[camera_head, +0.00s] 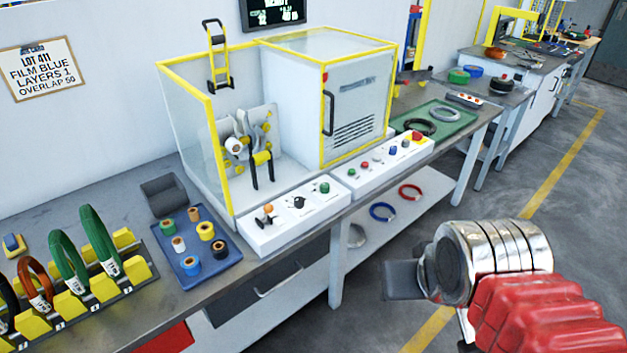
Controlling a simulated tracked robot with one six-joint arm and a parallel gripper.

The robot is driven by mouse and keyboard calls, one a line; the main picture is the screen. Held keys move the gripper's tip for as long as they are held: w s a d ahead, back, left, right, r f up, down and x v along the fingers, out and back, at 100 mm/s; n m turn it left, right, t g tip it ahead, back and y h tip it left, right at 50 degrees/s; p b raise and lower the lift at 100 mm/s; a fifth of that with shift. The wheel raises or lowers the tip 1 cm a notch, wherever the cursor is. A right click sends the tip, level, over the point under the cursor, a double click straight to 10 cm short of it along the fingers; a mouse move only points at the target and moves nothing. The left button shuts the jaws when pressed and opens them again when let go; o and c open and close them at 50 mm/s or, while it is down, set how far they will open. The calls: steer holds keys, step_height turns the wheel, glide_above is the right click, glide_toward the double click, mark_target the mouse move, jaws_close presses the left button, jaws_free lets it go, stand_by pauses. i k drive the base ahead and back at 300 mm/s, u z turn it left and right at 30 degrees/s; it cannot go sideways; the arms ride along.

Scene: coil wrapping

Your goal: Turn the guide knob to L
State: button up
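A white control box (290,224) stands on the bench in front of the wrapping machine. It carries an orange-brown knob (267,212), a black rotary knob (299,202) and a green button (324,188). The labels are too small to read, so I cannot tell which knob is the guide knob or where it points. My gripper (403,280) is at the lower right, over the floor and in front of the bench, well apart from the knobs. Its dark finger part is seen from the side, and its opening is hidden.
A second control box (375,168) with several buttons sits to the right. The wrapping machine (350,105) has a yellow frame. A blue tray (195,262) of tape rolls and a rack (95,290) of coils stand left. A green tray (434,119) lies right.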

mark_target(299, 201)
steer(key=u, duration=0.15)
steer(key=i, duration=1.25)
steer(key=u, duration=0.55)
